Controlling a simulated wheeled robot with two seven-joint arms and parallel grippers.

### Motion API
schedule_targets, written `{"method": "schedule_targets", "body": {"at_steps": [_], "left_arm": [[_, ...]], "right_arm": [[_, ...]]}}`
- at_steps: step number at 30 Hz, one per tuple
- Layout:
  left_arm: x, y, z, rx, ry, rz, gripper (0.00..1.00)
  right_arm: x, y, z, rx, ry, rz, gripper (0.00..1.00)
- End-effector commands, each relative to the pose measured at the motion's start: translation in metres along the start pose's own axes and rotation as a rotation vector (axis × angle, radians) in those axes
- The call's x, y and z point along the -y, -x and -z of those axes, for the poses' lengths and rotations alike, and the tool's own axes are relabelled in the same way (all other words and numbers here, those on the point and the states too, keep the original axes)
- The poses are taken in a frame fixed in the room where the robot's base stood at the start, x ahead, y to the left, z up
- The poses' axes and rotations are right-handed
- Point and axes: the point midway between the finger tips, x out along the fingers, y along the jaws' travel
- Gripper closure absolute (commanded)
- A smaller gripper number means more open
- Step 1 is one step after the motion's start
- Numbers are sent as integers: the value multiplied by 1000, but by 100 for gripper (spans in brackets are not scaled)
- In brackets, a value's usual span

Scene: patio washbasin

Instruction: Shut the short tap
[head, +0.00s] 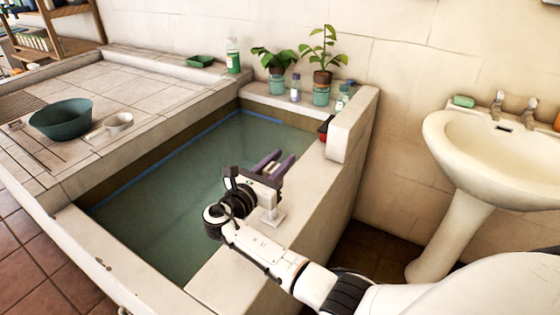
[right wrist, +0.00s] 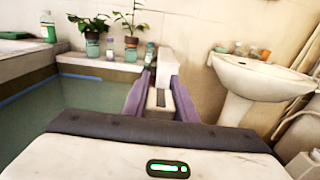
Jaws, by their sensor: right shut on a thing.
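Two small metal taps stand on the back rim of the white washbasin (head: 478,160) at the right of the head view, a left tap (head: 497,104) and a right tap (head: 530,112). I cannot tell which is the short one, or whether either is open. My right gripper (head: 277,163) is over the water tank, well left of the basin and apart from both taps. Its purple fingers also show in the right wrist view (right wrist: 158,98), shut on a small pale thing with a dark stripe, which I cannot name. My left gripper is out of view.
The water tank (head: 160,215) has a broad pale ledge with a raised block (head: 352,125) at its back right. Potted plants (head: 322,75) and bottles stand behind. Open space lies between tank and basin.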

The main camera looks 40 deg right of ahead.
Motion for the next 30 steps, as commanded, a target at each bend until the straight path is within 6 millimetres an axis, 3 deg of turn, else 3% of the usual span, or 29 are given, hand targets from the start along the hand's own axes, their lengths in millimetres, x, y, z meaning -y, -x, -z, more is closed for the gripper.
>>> {"method": "schedule_targets", "body": {"at_steps": [5,6,9,20,30], "left_arm": [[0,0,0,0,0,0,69],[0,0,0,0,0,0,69],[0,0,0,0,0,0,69],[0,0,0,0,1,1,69],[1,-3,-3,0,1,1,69]], "right_arm": [[0,-1,-2,2,-2,3,97],[0,-1,-2,2,-2,3,72],[0,-1,-2,2,-2,2,56],[0,4,0,0,0,0,56],[0,65,1,-2,-1,-1,56]]}}
